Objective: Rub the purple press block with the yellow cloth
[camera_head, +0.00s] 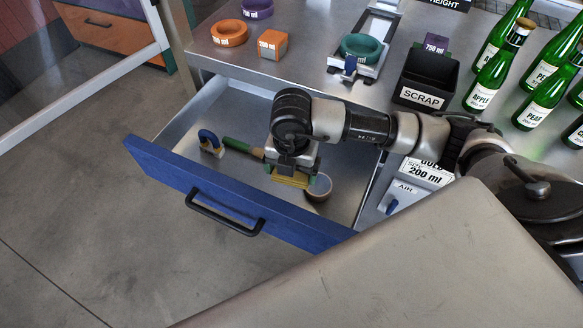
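The purple press block (436,43), marked 750 ml, stands on the steel worktop behind the black scrap bin. The yellow cloth (291,181) lies inside the open blue-fronted drawer (190,176). My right gripper (291,171) points down into the drawer, directly over the cloth and at or very near it. Its fingertips are mostly hidden by the gripper body, so I cannot tell whether they are shut on the cloth. My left gripper is not in view.
The drawer also holds a green-handled tool (240,146), a blue-topped piece (209,142) and a small round cup (319,187). The scrap bin (424,82) and several green bottles (490,77) stand on the worktop. An orange block (272,44) is at the left.

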